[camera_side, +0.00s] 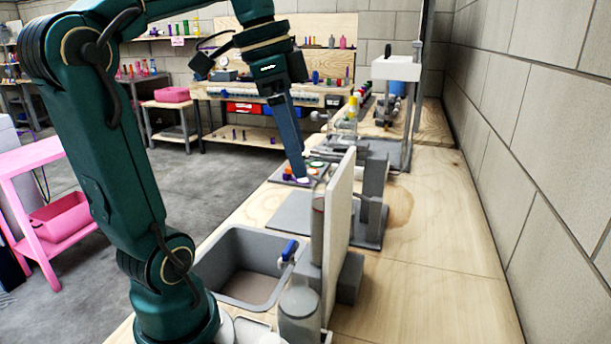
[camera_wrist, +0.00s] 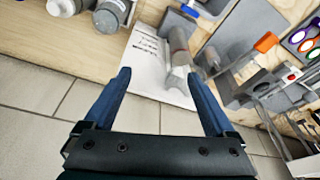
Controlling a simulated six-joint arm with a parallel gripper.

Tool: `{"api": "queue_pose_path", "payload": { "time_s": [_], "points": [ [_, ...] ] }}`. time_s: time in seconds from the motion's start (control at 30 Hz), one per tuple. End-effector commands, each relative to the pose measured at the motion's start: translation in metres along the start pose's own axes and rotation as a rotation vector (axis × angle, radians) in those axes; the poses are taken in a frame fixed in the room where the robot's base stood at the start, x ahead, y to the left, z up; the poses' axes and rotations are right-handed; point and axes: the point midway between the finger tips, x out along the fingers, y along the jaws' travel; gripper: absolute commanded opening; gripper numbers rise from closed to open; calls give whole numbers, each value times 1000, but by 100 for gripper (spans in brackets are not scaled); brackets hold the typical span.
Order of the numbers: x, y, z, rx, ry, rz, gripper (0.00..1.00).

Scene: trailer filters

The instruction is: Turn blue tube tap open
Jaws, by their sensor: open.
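A small blue tap handle (camera_side: 290,250) shows in the side view above the right rim of the grey sink, beside an upright grey tube (camera_side: 317,228). My gripper (camera_side: 303,178) is open, pointing down, beyond and above the tap and apart from it. In the wrist view my gripper (camera_wrist: 160,75) has its two blue fingers spread with nothing held between them. Beyond the fingertips lies a grey cylinder (camera_wrist: 179,45) in front of a white panel with print (camera_wrist: 150,62). A small blue piece (camera_wrist: 190,11) shows near the top edge; I cannot tell if it is the tap.
The white upright panel (camera_side: 341,225) stands just right of the tube. The grey sink (camera_side: 236,268) and a clear jar (camera_side: 299,308) are near it. An orange-handled part (camera_wrist: 265,42) shows at right in the wrist view. The wooden bench is bare at right.

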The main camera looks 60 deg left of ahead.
Motion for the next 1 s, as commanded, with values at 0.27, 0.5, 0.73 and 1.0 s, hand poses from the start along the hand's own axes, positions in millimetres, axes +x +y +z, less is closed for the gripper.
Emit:
{"api": "queue_pose_path", "payload": {
  "time_s": [0.27, 0.5, 0.73, 1.0],
  "points": [
    [-3, -47, 18, 176, 46, 96, 90],
    [-6, -74, 35, 290, 111, 129, 90],
    [9, -78, 44, 333, 135, 137, 90],
    [47, -77, 54, 332, 133, 138, 90]
  ]
}}
